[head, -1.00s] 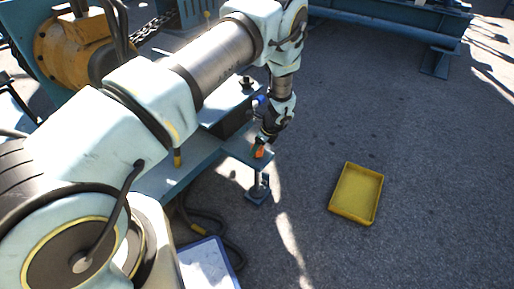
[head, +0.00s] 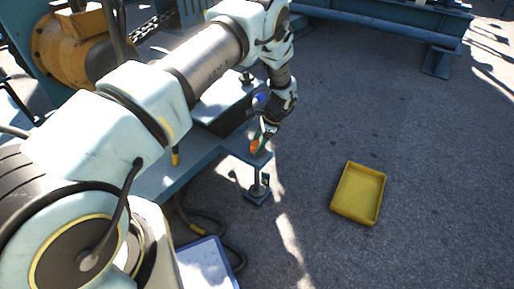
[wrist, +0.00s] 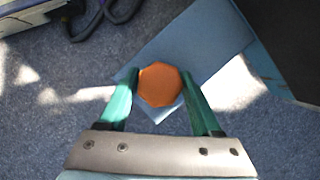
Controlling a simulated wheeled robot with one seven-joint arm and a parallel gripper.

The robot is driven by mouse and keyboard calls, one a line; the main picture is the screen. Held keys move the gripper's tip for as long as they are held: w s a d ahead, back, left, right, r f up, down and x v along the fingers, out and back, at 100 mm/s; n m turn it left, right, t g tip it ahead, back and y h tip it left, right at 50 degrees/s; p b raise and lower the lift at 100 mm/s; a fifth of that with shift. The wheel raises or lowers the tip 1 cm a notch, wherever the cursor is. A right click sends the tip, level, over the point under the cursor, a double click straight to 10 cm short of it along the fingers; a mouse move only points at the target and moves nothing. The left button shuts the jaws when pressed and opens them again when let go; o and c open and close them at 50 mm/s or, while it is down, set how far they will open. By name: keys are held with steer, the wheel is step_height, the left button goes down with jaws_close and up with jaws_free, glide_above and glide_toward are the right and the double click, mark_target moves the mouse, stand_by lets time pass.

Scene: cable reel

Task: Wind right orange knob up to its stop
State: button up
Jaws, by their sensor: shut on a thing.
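The orange knob (head: 255,146) sits at the outer end of a blue steel plate (head: 240,152), low at the front of the blue frame. In the wrist view the knob (wrist: 159,85) is an orange, many-sided disc seen from above. My gripper (head: 260,137) reaches down to it from above. In the wrist view my gripper's green fingers (wrist: 159,84) stand on either side of the knob and are shut on it. The knob's underside and stem are hidden in the wrist view.
A yellow tray (head: 358,193) lies on the asphalt to the right. A blue-rimmed white panel (head: 205,264) and dark cable (head: 212,222) are at the bottom. A blue support foot (head: 258,192) stands below the plate. Open asphalt lies to the right.

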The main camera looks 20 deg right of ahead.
steer(key=n+g, duration=0.1)
steer(key=n, duration=0.1)
steer(key=n+b, duration=0.1)
steer(key=n, duration=0.1)
steer(key=shift+f+n+g, duration=0.1)
steer(key=shift+n+g, duration=0.3)
steer(key=shift+n+g+h+b, duration=0.3)
steer(key=shift+n+g+b, duration=0.55)
steer(key=shift+n, duration=1.35)
steer(key=o, duration=1.4)
steer(key=shift+c, duration=0.2)
steer(key=p+v, duration=0.1)
steer(key=v, duration=1)
steer(key=shift+p, duration=0.3)
